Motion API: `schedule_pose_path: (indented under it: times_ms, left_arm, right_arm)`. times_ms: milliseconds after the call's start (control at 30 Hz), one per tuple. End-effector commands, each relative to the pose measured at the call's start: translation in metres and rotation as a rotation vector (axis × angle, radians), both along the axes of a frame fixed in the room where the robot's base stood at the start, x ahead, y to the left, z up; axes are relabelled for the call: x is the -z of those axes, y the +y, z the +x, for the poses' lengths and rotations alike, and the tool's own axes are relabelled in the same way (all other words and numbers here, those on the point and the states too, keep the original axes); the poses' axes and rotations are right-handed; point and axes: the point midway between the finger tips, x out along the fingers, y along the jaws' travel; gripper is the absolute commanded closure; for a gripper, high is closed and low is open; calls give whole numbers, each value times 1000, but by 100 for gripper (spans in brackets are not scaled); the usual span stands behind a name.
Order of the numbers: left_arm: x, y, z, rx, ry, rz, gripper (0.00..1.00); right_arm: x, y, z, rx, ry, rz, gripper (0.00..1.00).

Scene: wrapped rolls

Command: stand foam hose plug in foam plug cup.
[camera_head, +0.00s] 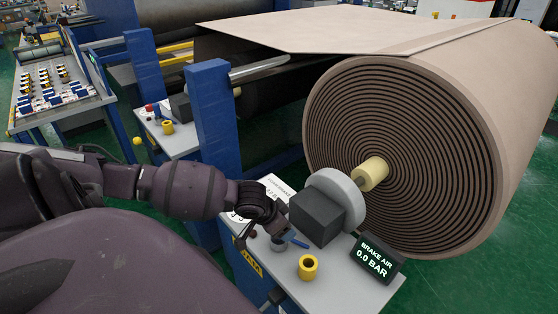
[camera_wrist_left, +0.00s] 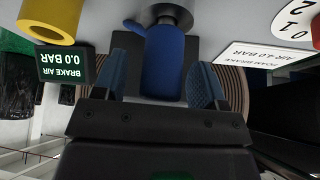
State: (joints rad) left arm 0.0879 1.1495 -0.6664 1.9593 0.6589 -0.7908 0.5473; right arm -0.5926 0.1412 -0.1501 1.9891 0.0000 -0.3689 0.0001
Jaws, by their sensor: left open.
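A blue cylindrical plug (camera_wrist_left: 165,65) with a small side tab shows in the left wrist view, set at a grey metal ring fitting (camera_wrist_left: 160,12). My left gripper (camera_wrist_left: 161,80) is open, with a blue-padded finger on each side of the plug and gaps showing between. In the head view, my left gripper (camera_head: 284,222) is over the bench beside the dark block. A yellow cup (camera_head: 308,267) with a dark opening stands on the bench, empty as far as I see; it also shows in the left wrist view (camera_wrist_left: 48,18). My right gripper is out of view.
The grey bench (camera_head: 345,290) carries a brake air display (camera_head: 376,259) reading 0.0 BAR and a dark block (camera_head: 316,217) beside a pale disc. A big wrapped roll (camera_head: 430,150) stands behind. A blue post (camera_head: 212,120) rises behind my left arm.

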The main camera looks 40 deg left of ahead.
Motion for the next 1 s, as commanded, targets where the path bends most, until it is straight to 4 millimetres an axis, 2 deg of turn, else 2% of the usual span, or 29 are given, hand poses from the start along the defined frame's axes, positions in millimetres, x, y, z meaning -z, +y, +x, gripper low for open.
schedule_pose_path:
  times_ms: [267,633,867,1000]
  left_arm:
    - [2,0,1,1,0,0,35]
    - [2,0,1,1,0,0,91]
    - [1,0,1,1,-1,0,91]
    - [-7,0,2,2,-3,0,91]
  right_arm:
    - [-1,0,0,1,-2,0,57]
    - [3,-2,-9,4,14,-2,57]
    - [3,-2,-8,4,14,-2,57]
    - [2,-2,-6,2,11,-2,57]
